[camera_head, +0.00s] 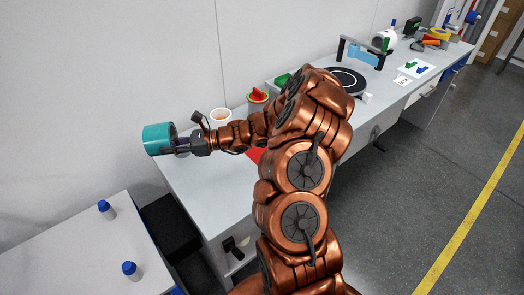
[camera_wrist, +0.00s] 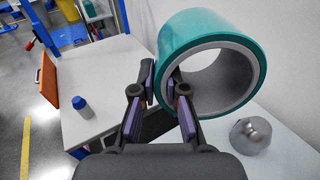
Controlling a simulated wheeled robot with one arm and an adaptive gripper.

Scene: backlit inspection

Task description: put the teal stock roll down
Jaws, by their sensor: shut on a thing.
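The teal stock roll (camera_head: 155,141) is a wide hollow cylinder with a pale grey inside. My gripper (camera_head: 180,147) holds it at the far left end of the long bench (camera_head: 190,180), near the wall. In the wrist view the roll (camera_wrist: 185,42) lies on its side, its open end facing the camera. My gripper (camera_wrist: 164,88) is shut on the lower left part of its wall. The roll appears raised above the bench top; how far, I cannot tell. Part of its rim is hidden by the right finger.
A silver domed part (camera_wrist: 250,135) stands on the bench below right of the roll. A white cup (camera_head: 220,116) and a red-and-green container (camera_head: 257,98) stand along the wall. A lower side table (camera_head: 70,240) holds two blue-capped bottles; a dark gap separates it from the bench.

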